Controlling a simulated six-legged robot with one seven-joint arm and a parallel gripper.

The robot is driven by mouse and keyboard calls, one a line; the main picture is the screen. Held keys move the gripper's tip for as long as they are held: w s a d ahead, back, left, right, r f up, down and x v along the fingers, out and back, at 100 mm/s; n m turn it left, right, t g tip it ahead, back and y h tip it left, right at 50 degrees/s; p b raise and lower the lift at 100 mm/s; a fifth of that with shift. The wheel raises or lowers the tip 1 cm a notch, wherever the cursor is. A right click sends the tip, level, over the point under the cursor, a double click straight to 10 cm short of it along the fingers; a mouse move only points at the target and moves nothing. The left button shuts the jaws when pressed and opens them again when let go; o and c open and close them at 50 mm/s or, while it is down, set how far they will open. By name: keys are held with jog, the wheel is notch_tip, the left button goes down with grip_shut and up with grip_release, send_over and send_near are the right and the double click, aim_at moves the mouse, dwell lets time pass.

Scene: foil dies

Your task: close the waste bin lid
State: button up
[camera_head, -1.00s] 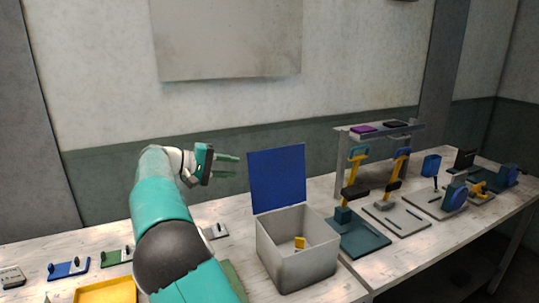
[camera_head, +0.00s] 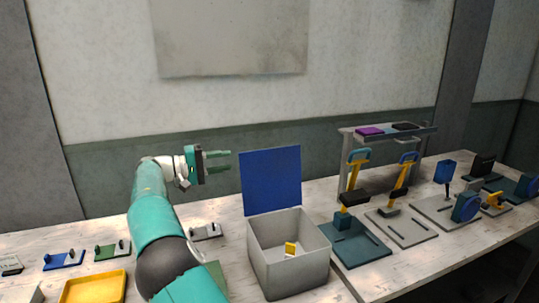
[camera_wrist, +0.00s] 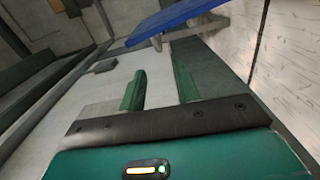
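The waste bin (camera_head: 290,270) is a light grey open-topped box on the table, right of centre in the head view. Its blue lid (camera_head: 271,181) stands upright along the back edge, so the bin is open. A small yellow and white piece (camera_head: 290,249) lies inside. My gripper (camera_head: 218,161) is left of the lid, near the height of its top edge, and apart from it. In the wrist view the two green fingers (camera_wrist: 160,90) are spread with nothing between them. The blue lid (camera_wrist: 175,20) shows past the fingers at the top of that view.
Right of the bin stand several lever presses (camera_head: 352,245) on plates, with a grey shelf (camera_head: 385,132) behind them. A yellow tray (camera_head: 94,288) and small blue and green fixtures lie at left. A wall is behind the table.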

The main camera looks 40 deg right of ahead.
aim_at(266, 155)
jog(key=x, duration=1.4)
jog(key=shift+r, duration=0.1)
grip_shut()
